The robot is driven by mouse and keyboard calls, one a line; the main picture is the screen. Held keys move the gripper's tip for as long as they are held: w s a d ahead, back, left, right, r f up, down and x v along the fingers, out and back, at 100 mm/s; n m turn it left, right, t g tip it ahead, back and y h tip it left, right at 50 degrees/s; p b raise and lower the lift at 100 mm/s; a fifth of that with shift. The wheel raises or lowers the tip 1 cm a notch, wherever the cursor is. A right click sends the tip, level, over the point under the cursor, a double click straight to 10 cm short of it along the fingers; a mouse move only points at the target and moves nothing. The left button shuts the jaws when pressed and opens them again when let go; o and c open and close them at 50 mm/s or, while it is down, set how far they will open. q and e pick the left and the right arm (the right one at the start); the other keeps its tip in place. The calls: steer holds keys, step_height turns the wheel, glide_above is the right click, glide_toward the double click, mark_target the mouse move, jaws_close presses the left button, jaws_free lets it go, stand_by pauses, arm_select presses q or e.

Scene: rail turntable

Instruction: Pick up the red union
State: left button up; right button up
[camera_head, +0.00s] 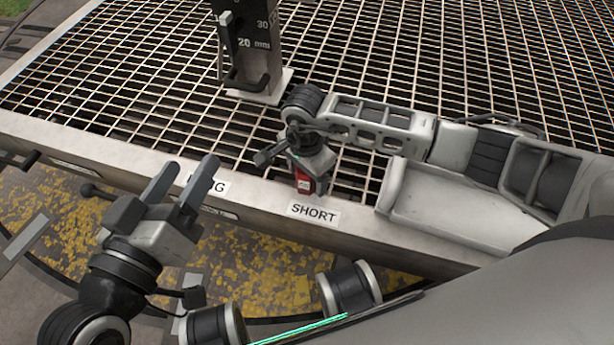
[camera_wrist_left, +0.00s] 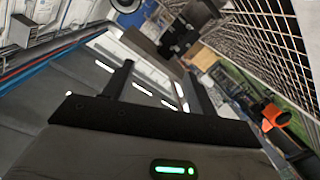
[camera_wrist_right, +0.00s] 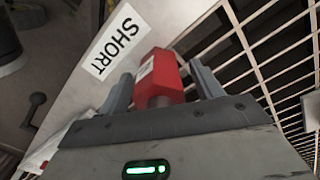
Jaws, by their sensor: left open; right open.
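The red union (camera_head: 304,182) stands on the metal rim beside the SHORT label, mostly covered by my right gripper in the head view. In the right wrist view the red union (camera_wrist_right: 163,77) shows as a red faceted body with a pale label and a darker round end. My right gripper (camera_wrist_right: 160,85) is open, with one finger on each side of the union; I cannot tell whether they touch it. My left gripper (camera_head: 186,180) is open and empty, left of the union near the other label. It also shows open in the left wrist view (camera_wrist_left: 158,80).
A SHORT label (camera_head: 313,213) and a partly hidden label ending in G (camera_head: 207,185) lie on the rim. A grated deck (camera_head: 130,85) extends behind. A dark post (camera_head: 254,50) with millimetre marks stands on it. A yellow-worn floor (camera_head: 50,215) lies in front.

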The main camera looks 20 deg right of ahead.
steer(key=shift+r, duration=0.1)
steer(key=c, duration=1.3)
